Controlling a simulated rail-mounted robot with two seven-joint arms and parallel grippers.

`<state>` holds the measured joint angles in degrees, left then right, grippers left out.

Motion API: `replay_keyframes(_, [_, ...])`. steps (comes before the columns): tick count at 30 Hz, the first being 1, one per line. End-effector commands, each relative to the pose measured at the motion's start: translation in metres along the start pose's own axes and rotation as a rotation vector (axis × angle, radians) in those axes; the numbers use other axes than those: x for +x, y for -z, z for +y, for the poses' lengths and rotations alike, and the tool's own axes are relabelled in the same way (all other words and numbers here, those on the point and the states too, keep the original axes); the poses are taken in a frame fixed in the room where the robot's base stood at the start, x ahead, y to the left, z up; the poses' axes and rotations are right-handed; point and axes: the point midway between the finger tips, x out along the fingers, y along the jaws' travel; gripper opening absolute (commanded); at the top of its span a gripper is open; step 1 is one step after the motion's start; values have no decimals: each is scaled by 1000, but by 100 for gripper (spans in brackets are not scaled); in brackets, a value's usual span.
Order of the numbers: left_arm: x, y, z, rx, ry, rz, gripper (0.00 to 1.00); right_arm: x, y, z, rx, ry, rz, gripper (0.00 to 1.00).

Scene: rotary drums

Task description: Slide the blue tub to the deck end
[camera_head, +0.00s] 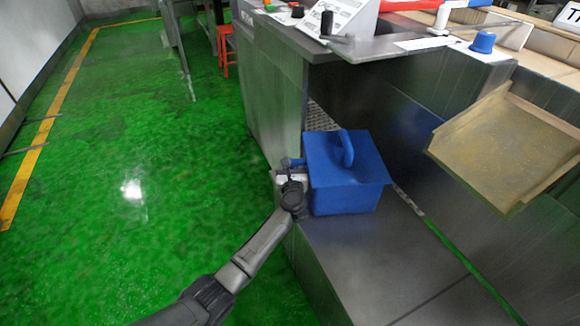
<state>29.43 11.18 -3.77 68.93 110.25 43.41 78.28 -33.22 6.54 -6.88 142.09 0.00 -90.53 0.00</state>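The blue tub (342,195) stands upright on the grey deck (370,265), towards its far end beside a tall grey cabinet. It has a flat blue lid with an arched handle on top, and a small blue side grip (297,162) sticks out to the left. My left gripper (291,172) is at the tub's left side, up against this side grip. The fingers are small and dark here, so I cannot tell whether they are closed on it. My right gripper is out of view.
A tan tray (505,150) sticks out at the right. A grey counter (350,45) with a control panel stands behind the tub. The near deck is bare; a narrow green gap (465,262) runs along its right. Open green floor lies left.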

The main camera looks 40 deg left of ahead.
Motion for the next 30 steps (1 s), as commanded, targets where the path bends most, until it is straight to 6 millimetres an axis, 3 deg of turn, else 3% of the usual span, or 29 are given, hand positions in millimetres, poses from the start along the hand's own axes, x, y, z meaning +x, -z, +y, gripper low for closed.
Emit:
replay_keyframes(20, [-1,0,1,0,0,1,0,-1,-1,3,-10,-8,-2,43])
replay_keyframes(30, [-9,-2,6,-1,10,2,0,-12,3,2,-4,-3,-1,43])
